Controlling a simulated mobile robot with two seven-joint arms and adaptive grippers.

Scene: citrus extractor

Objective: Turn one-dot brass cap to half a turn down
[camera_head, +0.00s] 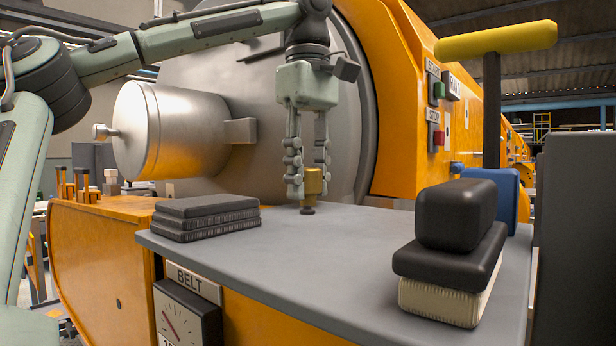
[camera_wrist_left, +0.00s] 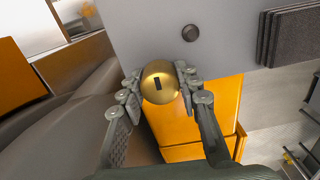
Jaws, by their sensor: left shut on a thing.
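The brass cap (camera_head: 314,183) is a short gold cylinder held low between the fingers of my left gripper (camera_head: 308,180). In the left wrist view the cap (camera_wrist_left: 160,80) shows a round gold face with one dark, slot-like mark. The left fingertips (camera_wrist_left: 160,86) close on it from both sides. A small dark stud (camera_head: 307,210) shows just below the cap in the head view. A dark round stud (camera_wrist_left: 190,33) stands on the grey table in the wrist view, apart from the cap in the picture. My right gripper is out of view.
Black pads (camera_head: 207,216) lie stacked left on the grey table (camera_head: 335,263). Dark blocks on a pale brush (camera_head: 445,298) stand right, near a yellow T-handle (camera_head: 495,40). A metal drum (camera_head: 170,130) and orange housing (camera_head: 405,100) rise behind. The table middle is clear.

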